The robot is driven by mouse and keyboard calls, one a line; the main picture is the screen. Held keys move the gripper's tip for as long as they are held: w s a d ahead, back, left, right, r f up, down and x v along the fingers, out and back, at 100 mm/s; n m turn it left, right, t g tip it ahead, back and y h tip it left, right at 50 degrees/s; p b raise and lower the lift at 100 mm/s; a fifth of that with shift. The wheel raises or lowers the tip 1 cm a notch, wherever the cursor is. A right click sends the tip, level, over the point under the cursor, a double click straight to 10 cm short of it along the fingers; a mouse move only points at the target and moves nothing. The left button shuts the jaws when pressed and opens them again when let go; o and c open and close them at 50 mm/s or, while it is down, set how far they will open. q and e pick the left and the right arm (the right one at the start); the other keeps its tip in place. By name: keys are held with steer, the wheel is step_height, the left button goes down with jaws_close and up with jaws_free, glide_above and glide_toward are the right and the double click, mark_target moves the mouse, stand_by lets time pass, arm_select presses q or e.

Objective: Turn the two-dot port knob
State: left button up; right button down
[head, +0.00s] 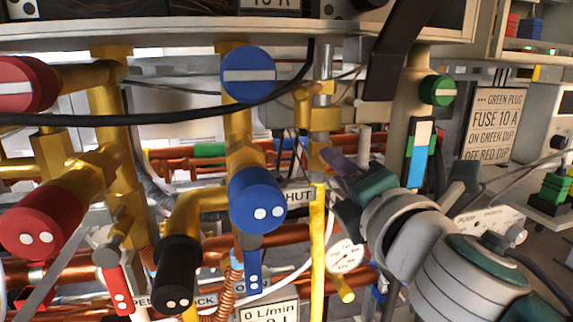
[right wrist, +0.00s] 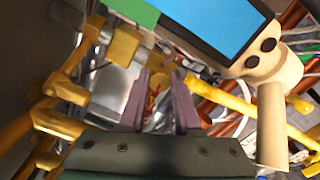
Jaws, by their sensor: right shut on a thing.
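Several parts carry two dots. In the head view these are a blue round knob (head: 258,200), a red knob (head: 42,232), a black knob (head: 177,272), a red lever (head: 118,290) and a blue lever (head: 253,272). A cream part with two black dots (right wrist: 265,52) shows in the right wrist view, right of the fingers. My right gripper (head: 338,163) is beside the yellow pipe, right of the blue two-dot knob. In the right wrist view its purple fingers (right wrist: 160,100) are shut on a small brass-coloured part, mostly hidden between them; I cannot tell which part. My left gripper is not in view.
Brass and copper pipes crowd the area around the right gripper. A black cable (head: 150,118) crosses the left half. A blue-screened device (head: 417,153) stands close above the right wrist. A round gauge (head: 345,256) sits below the gripper. A FUSE 10 A sign (head: 492,125) is at right.

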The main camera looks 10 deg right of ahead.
steer(key=shift+n, duration=0.6)
steer(key=c, duration=0.6)
jaws_free()
steer(key=s, duration=1)
steer(key=shift+d, duration=0.2)
